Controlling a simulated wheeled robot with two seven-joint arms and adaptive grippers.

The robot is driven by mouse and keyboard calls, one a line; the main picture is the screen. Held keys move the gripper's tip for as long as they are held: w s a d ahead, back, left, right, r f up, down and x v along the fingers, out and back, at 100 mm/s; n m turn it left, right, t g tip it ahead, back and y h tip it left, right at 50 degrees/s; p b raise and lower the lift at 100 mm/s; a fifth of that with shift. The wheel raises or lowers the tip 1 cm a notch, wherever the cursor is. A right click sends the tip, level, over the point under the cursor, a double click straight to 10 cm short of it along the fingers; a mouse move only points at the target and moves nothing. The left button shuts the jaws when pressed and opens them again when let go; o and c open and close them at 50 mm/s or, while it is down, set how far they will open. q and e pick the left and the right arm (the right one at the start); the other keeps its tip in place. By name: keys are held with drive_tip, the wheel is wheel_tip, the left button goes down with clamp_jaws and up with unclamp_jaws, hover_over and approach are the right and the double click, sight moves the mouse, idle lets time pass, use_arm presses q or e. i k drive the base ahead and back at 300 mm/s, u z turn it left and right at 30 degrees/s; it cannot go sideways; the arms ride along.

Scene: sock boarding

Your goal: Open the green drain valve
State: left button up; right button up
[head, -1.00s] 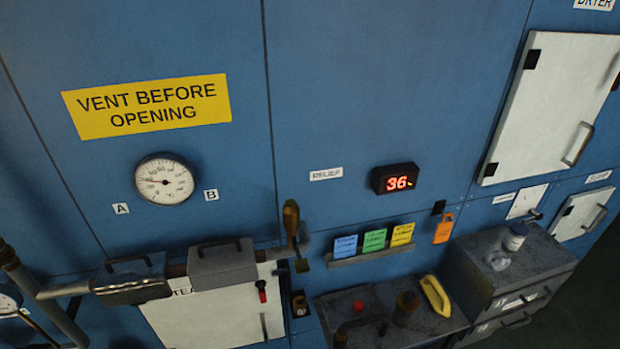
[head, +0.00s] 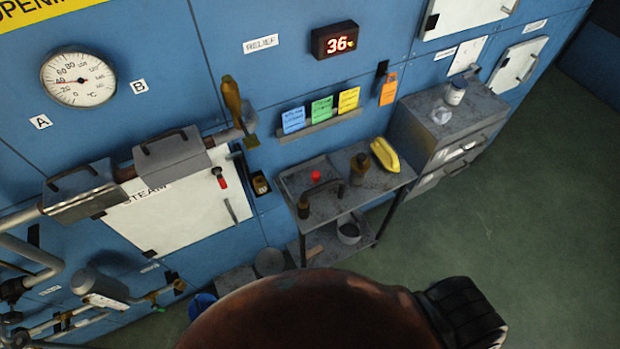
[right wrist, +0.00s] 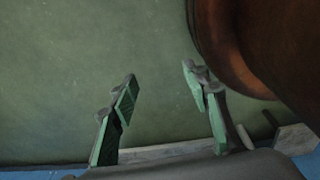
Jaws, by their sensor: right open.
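I cannot clearly make out a green drain valve. In the head view, small brass fittings (head: 158,295) sit on the piping at the lower left, low on the blue wall, and one may have a greenish part. It is too small to tell its position. My right gripper (right wrist: 160,80) shows in the right wrist view, open and empty, with green-faced fingers over the green floor. It touches nothing. My right gripper is not visible in the head view, and my left gripper is in no view.
A grey cart (head: 330,205) with a yellow object (head: 385,155) stands against the wall. A grey cabinet (head: 455,110) is to its right. Steam piping with a white panel (head: 180,215) is on the left. The green floor (head: 530,170) is clear at the right.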

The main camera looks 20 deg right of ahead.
sight(161, 309)
drive_tip(key=u, duration=2.4)
drive_tip(key=k, duration=0.35)
drive_tip(key=z, duration=0.75)
